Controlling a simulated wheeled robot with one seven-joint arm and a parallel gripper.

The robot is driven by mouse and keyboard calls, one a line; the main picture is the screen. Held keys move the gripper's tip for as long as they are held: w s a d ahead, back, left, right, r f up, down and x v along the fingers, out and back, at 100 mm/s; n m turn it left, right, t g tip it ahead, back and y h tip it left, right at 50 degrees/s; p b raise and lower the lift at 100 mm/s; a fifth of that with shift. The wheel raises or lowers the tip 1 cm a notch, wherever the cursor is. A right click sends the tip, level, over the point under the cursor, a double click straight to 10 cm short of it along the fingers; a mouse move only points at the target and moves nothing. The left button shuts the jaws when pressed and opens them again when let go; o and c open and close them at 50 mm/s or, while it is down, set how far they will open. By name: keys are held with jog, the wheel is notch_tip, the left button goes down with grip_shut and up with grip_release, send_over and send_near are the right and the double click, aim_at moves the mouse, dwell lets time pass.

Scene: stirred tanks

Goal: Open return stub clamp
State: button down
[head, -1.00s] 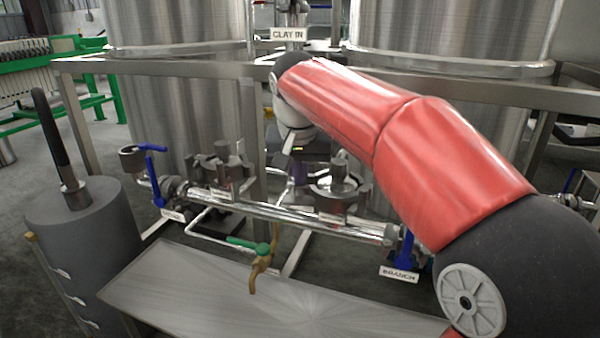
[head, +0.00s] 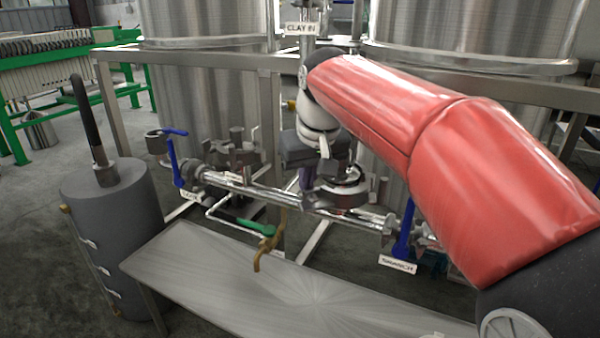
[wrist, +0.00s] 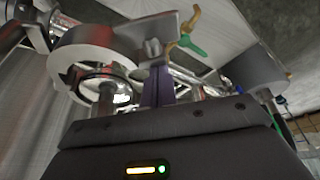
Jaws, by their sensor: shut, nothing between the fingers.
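A grey round clamp (head: 345,190) sits on the pipework at the centre of the head view, partly hidden behind my gripper. No label on it is readable, so I cannot tell for sure that it is the return stub clamp. My gripper (head: 308,182) is shut at the clamp's left side. In the wrist view, the purple fingers of my gripper (wrist: 157,86) are together, with nothing seen between them. Their tips are in front of a grey plate with a nut (wrist: 152,48), beside the clamp's ring (wrist: 85,52). Contact cannot be told.
A second grey clamp fitting (head: 235,155) stands left on the same pipe (head: 260,193). Blue-handled valves (head: 405,230) stand at both pipe ends. A brass tap (head: 265,250) with a green handle hangs over the metal tray (head: 200,268). A grey cylinder (head: 110,225) stands left. Steel tanks rise behind.

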aim_at(318, 203)
jog(key=s+n, duration=0.1)
jog(key=s+d+n, duration=0.1)
jog(key=s+n, duration=0.1)
jog(key=s+d+n+y, duration=0.1)
jog(key=shift+s+d+n+g+b, duration=0.25)
jog(key=shift+s+n+g+b, duration=0.05)
jog(key=shift+g+b, duration=0.1)
jog(key=s+d+n, duration=0.1)
jog(key=d+n, duration=0.1)
jog(key=s+d+n+g+y, duration=0.1)
jog(key=s+n, duration=0.1)
jog(key=shift+d, duration=0.4)
jog(key=shift+s+d+n+g, duration=0.2)
jog(key=shift+d+n, duration=0.15)
jog(key=shift+d, duration=0.2)
jog(key=shift+s+d+n+g, duration=0.1)
jog(key=shift+s+d+n, duration=0.2)
jog(key=shift+d, duration=0.3)
jog(key=shift+s+d+n+g, duration=0.15)
jog(key=shift+d+n, duration=0.2)
jog(key=shift+d, duration=0.2)
jog(key=shift+r, duration=0.1)
